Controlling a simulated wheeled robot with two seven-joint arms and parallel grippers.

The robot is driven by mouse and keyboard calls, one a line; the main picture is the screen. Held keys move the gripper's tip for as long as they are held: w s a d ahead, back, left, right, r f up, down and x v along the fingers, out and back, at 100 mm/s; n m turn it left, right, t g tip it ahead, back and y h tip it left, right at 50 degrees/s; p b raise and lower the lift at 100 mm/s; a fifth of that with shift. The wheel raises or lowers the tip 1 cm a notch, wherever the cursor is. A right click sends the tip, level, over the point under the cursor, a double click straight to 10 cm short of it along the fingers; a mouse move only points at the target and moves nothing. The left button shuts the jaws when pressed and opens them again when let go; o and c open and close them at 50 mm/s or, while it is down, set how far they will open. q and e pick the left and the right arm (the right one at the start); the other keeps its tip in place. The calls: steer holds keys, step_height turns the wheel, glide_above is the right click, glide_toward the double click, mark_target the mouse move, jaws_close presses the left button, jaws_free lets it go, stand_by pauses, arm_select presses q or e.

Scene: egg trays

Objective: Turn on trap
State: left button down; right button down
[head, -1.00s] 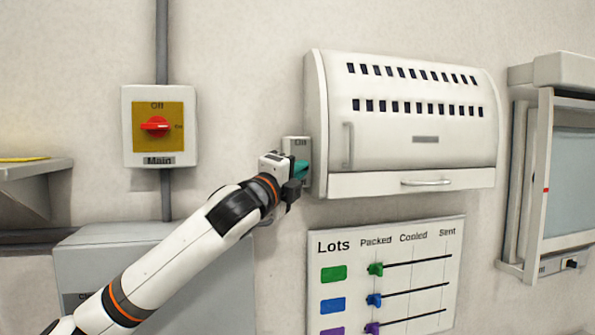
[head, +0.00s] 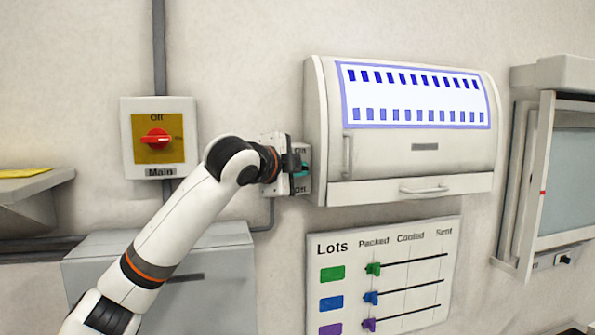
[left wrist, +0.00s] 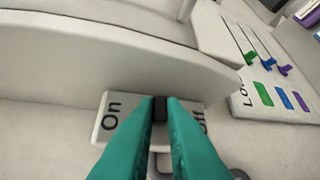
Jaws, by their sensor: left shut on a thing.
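The trap (head: 415,165) is a white wall cabinet with a slotted front panel, now lit white and blue. Its switch plate (head: 301,152) is on the wall at its left side, partly hidden by my gripper. In the left wrist view the plate (left wrist: 109,122) reads "On" at the left and "Off" at the right, with a dark lever (left wrist: 160,108) between. My left gripper (head: 301,170) is at the plate, its teal fingers (left wrist: 160,100) shut on the dark lever. My right gripper is not in view.
A red main switch (head: 156,139) on a yellow plate is on the wall at the left. A Lots board (head: 410,255) with coloured sliders hangs below the trap. A grey box (head: 215,240) stands under my arm. A glass-fronted unit (head: 535,190) is at the right.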

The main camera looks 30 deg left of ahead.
arm_select(q)
steer(key=shift+r+n+g, duration=0.1)
steer(key=shift+n+g, duration=0.2)
stand_by(0.4)
steer(key=c, duration=1.5)
jaws_free()
steer(key=shift+w, duration=0.1)
steer(key=b+v, duration=0.4)
steer(key=v, duration=0.8)
